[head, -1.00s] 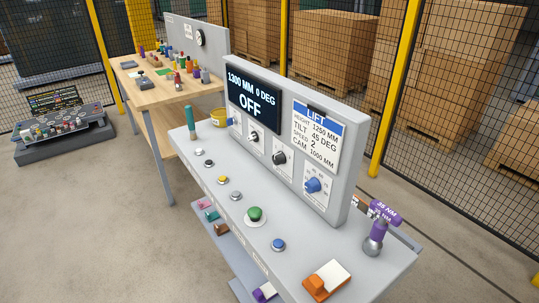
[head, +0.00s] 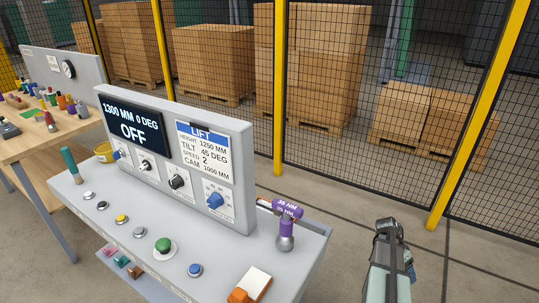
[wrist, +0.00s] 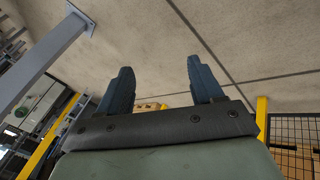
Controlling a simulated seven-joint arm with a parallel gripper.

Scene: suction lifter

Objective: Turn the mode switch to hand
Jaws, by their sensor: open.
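The grey control console (head: 120,211) stands at the left in the head view. The display (head: 136,124) reads "1300 MM 0 DEG OFF". My gripper (head: 388,230) is to the right of the console, apart from it. In the wrist view its fingers (wrist: 162,85) are spread and empty.
A purple-handled tool (head: 286,222) marked 35 NM stands at the console's right end, near an orange-and-white block (head: 250,287). Several push buttons and a green-handled lever (head: 71,165) line the desk. A wire fence (head: 345,150) is behind. Floor right of the console is clear.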

